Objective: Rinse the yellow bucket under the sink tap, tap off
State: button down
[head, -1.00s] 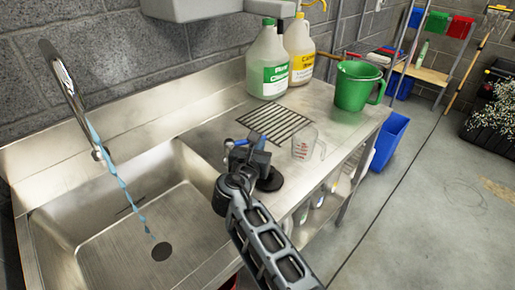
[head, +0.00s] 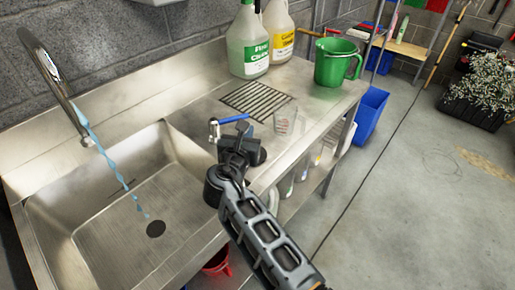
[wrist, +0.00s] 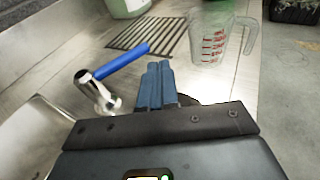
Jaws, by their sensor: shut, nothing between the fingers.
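Water runs from the chrome sink tap (head: 55,75) in a stream (head: 112,168) into the steel basin (head: 95,235). A chrome valve with a blue lever (head: 236,119) stands on the counter at the basin's right edge; it also shows in the wrist view (wrist: 122,61), with the lever pointing up and right. My gripper (head: 238,133) is just in front of the valve. Its blue fingers (wrist: 157,68) are together, empty and right of the lever, with a small gap showing in the wrist view. I see no yellow bucket in any frame.
A clear measuring cup (head: 285,119) stands right of my gripper, beyond it a drain grate (head: 258,98). Two jugs (head: 249,45) and a green pitcher (head: 337,65) stand farther back. A blue bin (head: 370,115) and a red bucket (head: 218,262) are below. Open floor lies right.

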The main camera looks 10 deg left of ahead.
jog(key=s+d+f+m+g+y, duration=0.1)
jog(key=s+d+f+m, duration=0.35)
jog(key=s, duration=0.65)
jog(key=s+d+f+m+g+y, duration=0.1)
jog(key=s+d+f+m, duration=0.1)
jog(key=s+d+m, duration=0.7)
jog(key=s+d+f+m+g+y, duration=0.1)
jog(key=s+d+f+m, duration=0.4)
jog(key=s, duration=0.7)
jog(key=s+d+r+m+t+h, duration=0.1)
jog(key=s+d+r+m, duration=0.7)
jog(key=s+r, duration=0.1)
jog(key=s+d+r+m+t+h, duration=0.1)
jog(key=s+d+r+m, duration=0.6)
jog(key=s, duration=0.5)
notch_tip(320, 180, up, 3)
jog(key=shift+d+r+m+h, duration=0.1)
jog(key=shift+d+m+h, duration=0.3)
jog(key=shift+m, duration=0.75)
jog(key=shift+s+a, duration=0.1)
